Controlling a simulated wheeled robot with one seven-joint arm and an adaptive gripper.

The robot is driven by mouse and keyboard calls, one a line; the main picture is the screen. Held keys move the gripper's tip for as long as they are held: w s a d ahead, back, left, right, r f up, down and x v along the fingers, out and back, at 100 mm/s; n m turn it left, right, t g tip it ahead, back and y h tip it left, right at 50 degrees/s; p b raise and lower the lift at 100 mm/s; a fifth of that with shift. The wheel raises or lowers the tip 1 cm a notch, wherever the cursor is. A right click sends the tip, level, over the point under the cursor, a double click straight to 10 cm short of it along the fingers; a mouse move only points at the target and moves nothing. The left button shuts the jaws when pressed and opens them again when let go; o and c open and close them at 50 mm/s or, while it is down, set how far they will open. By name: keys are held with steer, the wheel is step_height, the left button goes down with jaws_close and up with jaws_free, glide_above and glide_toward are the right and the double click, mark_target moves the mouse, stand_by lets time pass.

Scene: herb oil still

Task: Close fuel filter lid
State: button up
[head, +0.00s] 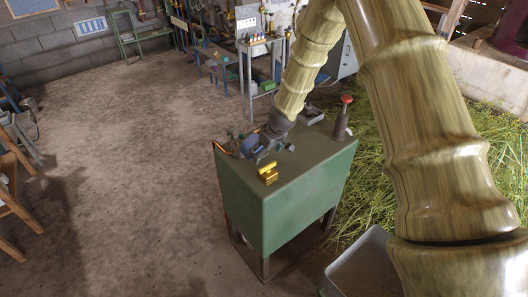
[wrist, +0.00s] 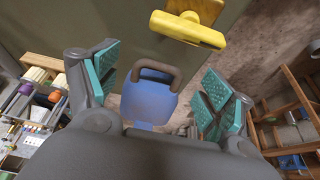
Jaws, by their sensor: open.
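A blue part with a brown loop handle (wrist: 150,98), which looks like the fuel filter lid, lies between my open fingers in the wrist view. In the head view its blue surface (head: 250,146) shows at the back left of the green tank's top (head: 305,152), partly hidden by my gripper. I cannot tell from these views how far it stands open. My gripper (wrist: 160,78) has teal pads on both sides of the blue part, with gaps to it. In the head view my gripper (head: 265,147) is low over the tank top.
A yellow fitting (head: 268,173) stands on the tank's front edge, close to my gripper; it also shows in the wrist view (wrist: 190,25). A red-knobbed post (head: 345,112) rises at the tank's right.

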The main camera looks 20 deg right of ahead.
steer(key=shift+w+a+f, duration=0.1)
steer(key=shift+w+f, duration=0.15)
steer(key=shift+f, duration=0.4)
steer(key=shift+c, duration=0.2)
steer(key=shift+s+r, duration=0.15)
steer(key=shift+s, duration=0.05)
steer(key=c, duration=1.7)
steer(key=shift+w, duration=0.15)
jaws_close()
